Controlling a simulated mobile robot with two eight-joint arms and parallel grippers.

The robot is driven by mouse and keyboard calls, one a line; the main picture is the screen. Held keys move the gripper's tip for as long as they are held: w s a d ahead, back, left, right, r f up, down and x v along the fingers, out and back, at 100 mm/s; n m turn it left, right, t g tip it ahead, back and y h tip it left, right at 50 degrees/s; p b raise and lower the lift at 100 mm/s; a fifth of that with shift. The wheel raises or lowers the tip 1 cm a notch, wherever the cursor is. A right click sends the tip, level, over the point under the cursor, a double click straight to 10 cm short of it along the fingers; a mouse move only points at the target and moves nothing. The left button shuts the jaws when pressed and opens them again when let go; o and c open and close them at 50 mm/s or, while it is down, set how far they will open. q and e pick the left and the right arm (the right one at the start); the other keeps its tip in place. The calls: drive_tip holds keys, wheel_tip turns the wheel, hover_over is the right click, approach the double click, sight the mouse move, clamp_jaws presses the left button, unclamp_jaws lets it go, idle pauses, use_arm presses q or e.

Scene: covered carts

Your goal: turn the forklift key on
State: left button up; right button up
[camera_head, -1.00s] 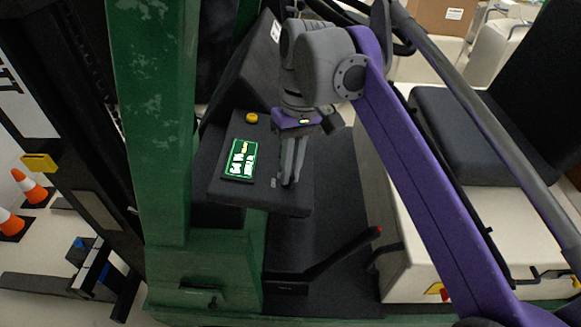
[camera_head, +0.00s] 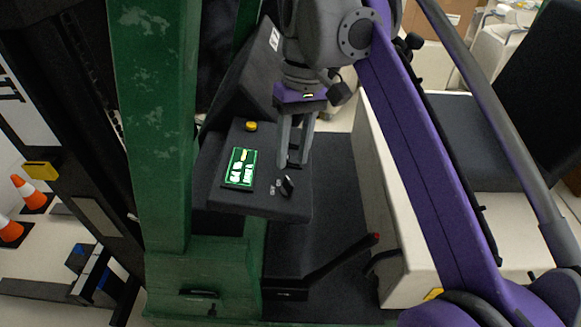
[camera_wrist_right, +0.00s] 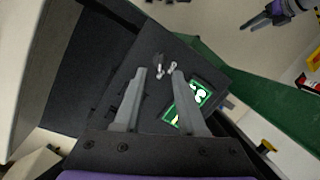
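The forklift key (camera_head: 287,186) is a small dark piece standing in the dark dashboard (camera_head: 245,204), to the right of the lit green display (camera_head: 241,167). My right gripper (camera_head: 294,164) hangs just behind the key in the head view, its two fingers apart with nothing between them. In the right wrist view, my right gripper (camera_wrist_right: 159,74) is open. Small grey and whitish parts around the key (camera_wrist_right: 160,68) show beyond the gap between its fingertips. A grey gripper with a purple part, apparently my left one (camera_wrist_right: 262,20), shows small at the top right there.
A yellow button (camera_head: 251,126) sits behind the display. A black lever with a red tip (camera_head: 376,237) rises below the dashboard. A green post (camera_head: 155,120) stands to the left, and the dark seat (camera_head: 470,135) is at the right.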

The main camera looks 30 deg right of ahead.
use_arm(q)
drive_tip(key=shift+w+r+p, duration=0.4)
drive_tip(key=shift+r, duration=0.35)
use_arm(e)
drive_tip(key=v, duration=0.5)
use_arm(q)
drive_tip(key=shift+s, duration=0.1)
